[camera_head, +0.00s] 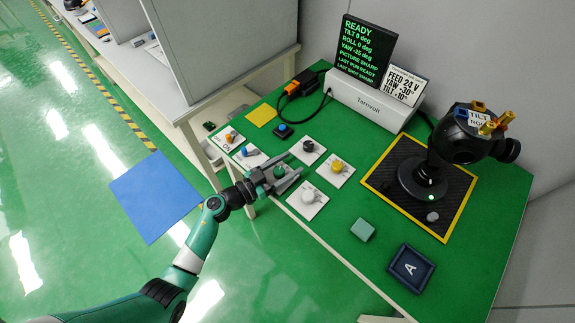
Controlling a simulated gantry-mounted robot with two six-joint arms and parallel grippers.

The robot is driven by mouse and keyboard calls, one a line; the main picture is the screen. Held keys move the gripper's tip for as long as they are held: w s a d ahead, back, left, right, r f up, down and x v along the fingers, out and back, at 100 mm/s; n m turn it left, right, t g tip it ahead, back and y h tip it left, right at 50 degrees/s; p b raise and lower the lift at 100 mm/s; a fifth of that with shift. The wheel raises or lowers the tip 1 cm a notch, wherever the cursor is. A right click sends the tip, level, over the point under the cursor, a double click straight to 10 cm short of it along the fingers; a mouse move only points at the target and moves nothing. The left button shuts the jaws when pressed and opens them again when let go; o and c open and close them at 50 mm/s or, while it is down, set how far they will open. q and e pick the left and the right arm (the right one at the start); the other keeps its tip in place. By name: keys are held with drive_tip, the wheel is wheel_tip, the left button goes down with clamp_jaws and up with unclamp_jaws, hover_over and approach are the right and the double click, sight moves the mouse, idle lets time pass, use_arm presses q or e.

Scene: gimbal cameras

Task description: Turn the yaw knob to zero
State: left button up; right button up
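Several small white plates with knobs lie on the green table (330,235): a black knob (308,146), a yellow knob (337,166) and a pale grey knob (308,194). Their labels are too small to read, so I cannot tell which is yaw. The display (364,50) reads TILT 0, ROLL 0, YAW -25 deg and READY. The black gimbal camera (462,135) stands on a dark, yellow-edged mat at the right. My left gripper (294,165) is open near the plates, its fingers apart, with something dark green between or below them. My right gripper is not in view.
A white Tarnvolt box (366,101) and a card (402,86) stand at the back. A blue knob (244,151) and an orange knob (229,137) are at the left edge. A green block (362,229) and a dark tray (427,259) lie in front.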

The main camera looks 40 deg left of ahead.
use_arm(q)
clamp_jaws()
drive_tip(key=shift+r+m+g+h+p, duration=0.1)
drive_tip(key=shift+m+g+h+p, duration=0.2)
drive_tip(key=shift+m+h+p, duration=0.85)
drive_tip(key=shift+s+d+g+h, duration=0.1)
drive_tip(key=shift+d+g+h, duration=0.15)
drive_tip(key=shift+h, duration=0.6)
drive_tip(key=shift+s+d+m+g+h+b, duration=0.1)
drive_tip(key=shift+d+m+g+h+b, duration=0.1)
drive_tip(key=shift+m+g+h, duration=0.3)
drive_tip(key=shift+s+d+m+g+h+b, duration=0.1)
drive_tip(key=shift+m+g+h+b, duration=0.15)
drive_tip(key=shift+m+h, duration=0.4)
drive_tip(key=shift+o, duration=0.8)
unclamp_jaws()
drive_tip(key=shift+a, duration=0.1)
